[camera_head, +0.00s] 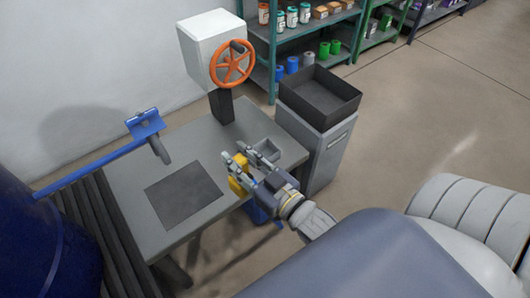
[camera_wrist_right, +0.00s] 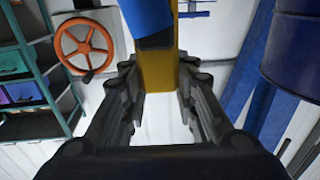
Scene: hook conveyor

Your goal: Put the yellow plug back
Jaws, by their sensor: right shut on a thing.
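My right gripper (camera_head: 237,161) is shut on the yellow plug (camera_head: 238,186), above the right front part of the grey table. In the right wrist view the yellow plug (camera_wrist_right: 158,72) stands between the two dark fingers (camera_wrist_right: 165,95). A blue part (camera_wrist_right: 148,18) shows in front of the yellow at the top of that view. In the head view a blue part (camera_head: 256,212) also shows below the gripper, by the table edge. I cannot tell if it belongs to the plug. My left gripper is not in view.
The grey table (camera_head: 135,190) bears a dark mat (camera_head: 183,195) and a small grey tray (camera_head: 265,149). An orange wheel (camera_head: 233,65) stands behind. A black bin (camera_head: 320,92) tops a cabinet at right.

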